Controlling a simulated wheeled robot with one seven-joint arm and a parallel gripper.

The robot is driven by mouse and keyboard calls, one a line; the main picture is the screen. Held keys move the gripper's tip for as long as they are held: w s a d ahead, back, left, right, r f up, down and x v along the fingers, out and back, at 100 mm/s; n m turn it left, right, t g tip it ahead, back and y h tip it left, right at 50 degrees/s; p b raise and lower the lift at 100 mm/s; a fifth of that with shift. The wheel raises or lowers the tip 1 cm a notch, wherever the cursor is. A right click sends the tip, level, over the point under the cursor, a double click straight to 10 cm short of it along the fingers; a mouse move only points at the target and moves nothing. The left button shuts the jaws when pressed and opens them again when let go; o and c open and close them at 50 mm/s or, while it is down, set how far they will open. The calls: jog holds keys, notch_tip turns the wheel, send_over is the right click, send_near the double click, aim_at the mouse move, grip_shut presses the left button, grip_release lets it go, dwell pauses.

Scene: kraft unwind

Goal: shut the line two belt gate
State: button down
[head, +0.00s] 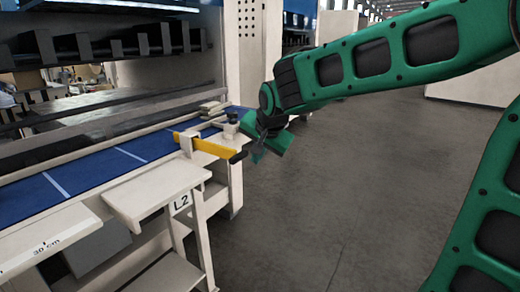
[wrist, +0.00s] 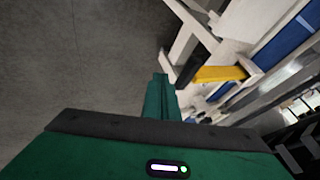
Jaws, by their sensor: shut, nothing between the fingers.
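The line two belt gate is a yellow bar (head: 214,148) with a black tip, held at a white bracket on the belt's front edge. Most of the bar sticks out past that edge toward the aisle, not across the belt. In the wrist view the yellow bar (wrist: 220,74) lies right of my fingers, its black end nearest them. My gripper (head: 258,152) is shut and empty, just right of the black tip. In the wrist view my gripper (wrist: 160,78) shows its fingers together, apart from the bar.
The blue belt (head: 85,172) runs along the white frame, with flat pieces stacked (head: 212,107) near its far end. A white side shelf (head: 155,190) stands in front, above an L2 label (head: 181,203). The grey floor (head: 330,200) to the right is clear.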

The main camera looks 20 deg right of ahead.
jog(key=shift+w+a+f, duration=0.15)
jog(key=shift+w+a, duration=0.4)
jog(key=shift+w, duration=0.4)
jog(key=shift+w+a+f, duration=0.15)
jog(key=shift+w+a, duration=0.4)
jog(key=shift+w, duration=0.35)
